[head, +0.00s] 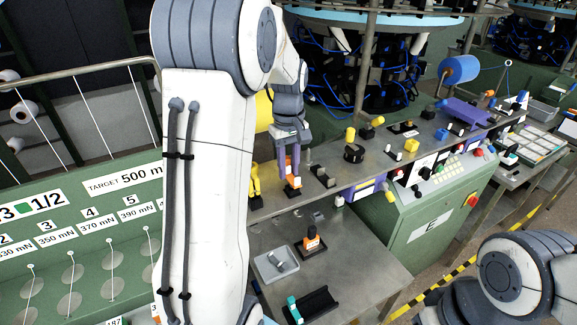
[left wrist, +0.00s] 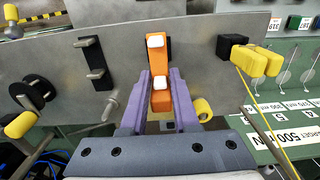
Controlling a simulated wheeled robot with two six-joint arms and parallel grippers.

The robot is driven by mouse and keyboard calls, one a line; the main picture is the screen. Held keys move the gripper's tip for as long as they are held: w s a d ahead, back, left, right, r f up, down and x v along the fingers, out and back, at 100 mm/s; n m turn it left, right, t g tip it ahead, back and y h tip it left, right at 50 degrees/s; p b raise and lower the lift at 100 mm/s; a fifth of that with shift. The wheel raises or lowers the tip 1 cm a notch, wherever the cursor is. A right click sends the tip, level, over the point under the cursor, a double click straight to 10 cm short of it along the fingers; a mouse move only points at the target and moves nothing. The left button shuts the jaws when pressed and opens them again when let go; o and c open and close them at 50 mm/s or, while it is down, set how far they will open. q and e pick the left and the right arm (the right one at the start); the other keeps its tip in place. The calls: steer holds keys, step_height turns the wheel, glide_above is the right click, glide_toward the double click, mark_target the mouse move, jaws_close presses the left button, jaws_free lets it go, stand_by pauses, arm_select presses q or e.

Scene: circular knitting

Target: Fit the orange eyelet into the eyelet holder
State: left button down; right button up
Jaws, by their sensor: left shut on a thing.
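My left gripper (head: 293,172) has its purple fingers shut on an orange piece with a white block on it, the orange eyelet (left wrist: 161,103). It is at the steel plate (head: 270,206), between a yellow fitting and a black bracket. In the left wrist view an orange part with a white top (left wrist: 157,45) shows just beyond the fingers, in line with the held piece. I cannot tell whether the two are separate or touching, nor which part is the eyelet holder. My right gripper is out of view.
A black bracket with pins (left wrist: 95,62) and a yellow fitting (left wrist: 255,60) flank the gripper. Below, a side table carries a grey tray (head: 268,267), an orange piece on a black base (head: 312,242) and a black trough (head: 318,304). A green control console (head: 425,215) stands to the right.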

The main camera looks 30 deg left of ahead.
mark_target(289, 166)
arm_select(q)
steer(key=shift+f+b, duration=0.45)
steer(key=shift+f, duration=0.25)
steer(key=c, duration=0.6)
jaws_free()
step_height(289, 166, up, 9)
steer(key=shift+r+b, duration=0.1)
steer(key=shift+b, duration=1.05)
steer(key=shift+r, duration=0.65)
